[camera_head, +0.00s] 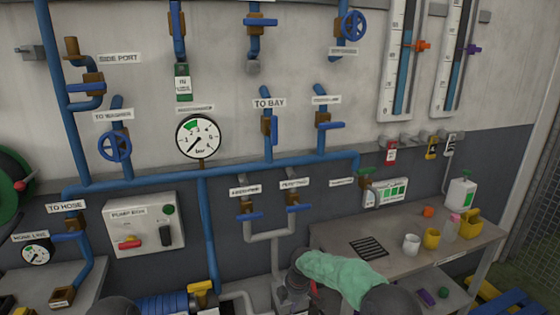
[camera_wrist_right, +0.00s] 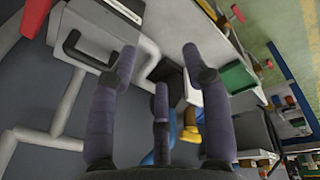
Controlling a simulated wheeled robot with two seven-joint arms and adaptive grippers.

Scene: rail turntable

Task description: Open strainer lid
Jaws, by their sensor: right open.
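In the right wrist view, a pale grey box-like fitting (camera_wrist_right: 128,30) with a dark looped handle (camera_wrist_right: 75,45) sits at upper left, joined to light grey pipes. It looks like the strainer with its lid, but I cannot be sure. My right gripper (camera_wrist_right: 158,65) is open and empty, its dark fingers spread, with the fitting beyond them to the left. I see no contact. In the head view, my green-sleeved right arm reaches across the lower middle and hides much of the grey pipework there. My left gripper is not in clear view.
Blue pipes with valves and a pressure gauge (camera_head: 198,137) cover the wall. A control box (camera_head: 146,224) hangs at lower left.

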